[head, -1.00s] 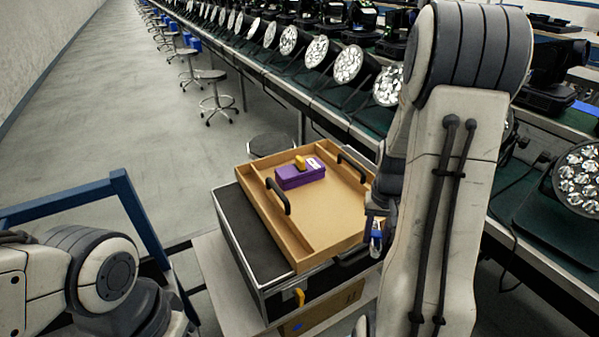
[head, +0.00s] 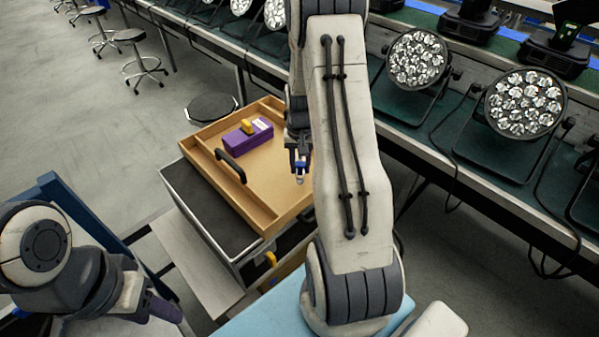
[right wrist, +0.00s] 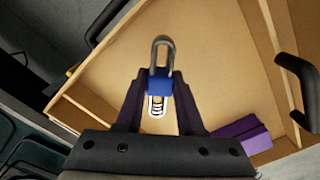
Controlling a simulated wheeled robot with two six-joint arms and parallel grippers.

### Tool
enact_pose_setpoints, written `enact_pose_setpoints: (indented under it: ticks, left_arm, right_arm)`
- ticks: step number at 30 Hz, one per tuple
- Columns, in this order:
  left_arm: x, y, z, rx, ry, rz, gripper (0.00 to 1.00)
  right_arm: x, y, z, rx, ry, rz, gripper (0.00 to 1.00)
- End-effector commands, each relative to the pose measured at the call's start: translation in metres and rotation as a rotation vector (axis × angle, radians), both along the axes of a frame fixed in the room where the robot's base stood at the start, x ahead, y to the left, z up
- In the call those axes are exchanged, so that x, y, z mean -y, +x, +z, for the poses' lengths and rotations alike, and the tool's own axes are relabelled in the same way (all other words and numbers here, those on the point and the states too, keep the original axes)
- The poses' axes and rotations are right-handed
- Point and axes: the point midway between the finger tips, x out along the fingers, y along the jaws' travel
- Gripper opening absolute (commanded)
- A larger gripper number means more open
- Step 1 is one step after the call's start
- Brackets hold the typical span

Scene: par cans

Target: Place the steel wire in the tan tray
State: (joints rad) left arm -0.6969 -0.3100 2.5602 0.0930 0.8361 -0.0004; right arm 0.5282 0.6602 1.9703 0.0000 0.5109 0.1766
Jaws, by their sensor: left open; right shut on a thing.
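The tan tray (head: 262,202) is a shallow box with black handles and a divider along one side, resting on a dark case. My right gripper (head: 299,170) is above the tray's right part. In the right wrist view, my right gripper (right wrist: 158,82) is shut on a small blue block with a grey steel loop (right wrist: 162,58), which looks like a padlock; no other steel wire is clear. The tray floor (right wrist: 215,60) is below it. My left gripper (head: 160,308) is open and empty at lower left, away from the tray.
The tray's middle is bare. A long green bench (head: 470,170) with par cans is at right.

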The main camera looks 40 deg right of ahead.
Motion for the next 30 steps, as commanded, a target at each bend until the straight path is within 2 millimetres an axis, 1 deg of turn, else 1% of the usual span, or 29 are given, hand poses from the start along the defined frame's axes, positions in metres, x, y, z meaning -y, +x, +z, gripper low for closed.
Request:
enact_pose_setpoints:
  ticks: [2,6,9,22,23,24,25,30]
  left_arm:
    - [0.0,0.0,0.002,0.0,0.0,0.0,0.5]
    - [0.0,0.0,0.008,0.0,0.0,0.0,0.5]
    - [0.0,0.0,0.009,0.0,0.0,0.0,0.5]
    - [0.0,0.0,0.005,0.0,0.0,0.0,0.5]
    - [0.0,0.0,0.007,0.0,0.0,0.0,0.5]
    - [0.0,0.0,0.007,0.0,0.0,0.0,0.5]
    - [0.0,0.0,0.007,0.0,0.0,0.0,0.5]
    - [0.0,0.0,0.007,0.0,0.0,0.0,0.5]
  right_arm:
    - [0.0,0.001,-0.005,-0.002,0.001,-0.001,0.0]
    - [0.0,0.0,-0.026,-0.004,0.002,-0.002,0.0]
    - [0.001,0.0,-0.037,-0.002,0.001,-0.003,0.0]
    - [0.001,0.0,-0.046,0.001,-0.001,-0.003,0.0]
    - [0.001,0.0,-0.044,0.001,-0.001,-0.003,0.48]
    - [0.001,0.0,-0.044,0.001,-0.001,-0.003,0.64]
    - [0.001,0.0,-0.044,0.001,-0.001,-0.003,0.67]
    - [0.001,0.0,-0.044,0.001,-0.001,-0.003,0.67]
